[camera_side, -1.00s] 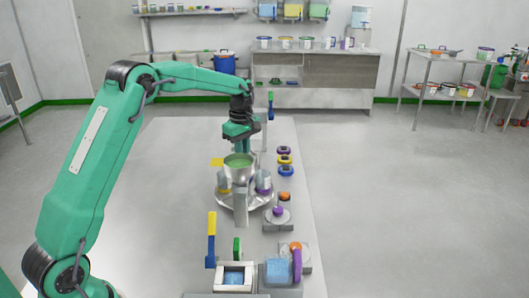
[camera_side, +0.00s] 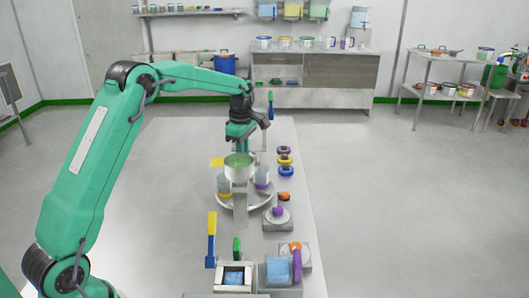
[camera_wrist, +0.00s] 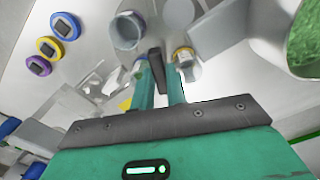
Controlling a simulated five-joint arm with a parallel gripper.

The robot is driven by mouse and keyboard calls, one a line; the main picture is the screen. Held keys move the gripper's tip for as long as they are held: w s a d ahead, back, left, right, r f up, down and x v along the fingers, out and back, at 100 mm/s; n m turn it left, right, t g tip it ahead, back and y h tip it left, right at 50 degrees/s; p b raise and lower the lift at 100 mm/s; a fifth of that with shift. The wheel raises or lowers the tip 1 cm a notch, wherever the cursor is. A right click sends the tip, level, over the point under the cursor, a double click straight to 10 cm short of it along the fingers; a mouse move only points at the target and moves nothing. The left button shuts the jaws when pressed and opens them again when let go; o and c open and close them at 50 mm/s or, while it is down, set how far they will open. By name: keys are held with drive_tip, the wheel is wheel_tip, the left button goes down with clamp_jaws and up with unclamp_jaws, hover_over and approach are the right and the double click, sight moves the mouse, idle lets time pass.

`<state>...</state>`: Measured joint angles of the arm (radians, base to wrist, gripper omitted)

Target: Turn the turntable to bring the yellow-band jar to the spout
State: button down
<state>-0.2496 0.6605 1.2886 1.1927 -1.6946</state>
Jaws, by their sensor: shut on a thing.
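The round metal turntable (camera_side: 262,201) stands under a hopper (camera_side: 239,174) of green granules in the side view. The yellow-band jar (camera_side: 224,186) is on its left part, the purple-band jar (camera_side: 262,176) on its right part. A grey post in front covers part of the turntable, and I cannot make out the spout's mouth. My gripper (camera_side: 241,148) is low behind the hopper, its fingertips hidden there. In the wrist view my gripper (camera_wrist: 160,88) is shut on a dark upright peg (camera_wrist: 155,62) between its fingers. Several jars show close around it.
Purple, yellow and blue ringed devices (camera_side: 285,160) lie right of the turntable. A scale-like block with a purple-knobbed disc (camera_side: 278,217) is near its front right. The table's left part is clear.

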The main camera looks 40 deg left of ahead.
drive_tip(key=shift+r+n, duration=0.1)
drive_tip(key=shift+n, duration=6.8)
drive_tip(key=c, duration=1.4)
unclamp_jaws()
drive_tip(key=shift+r, duration=0.1)
drive_tip(key=shift+r, duration=3.8)
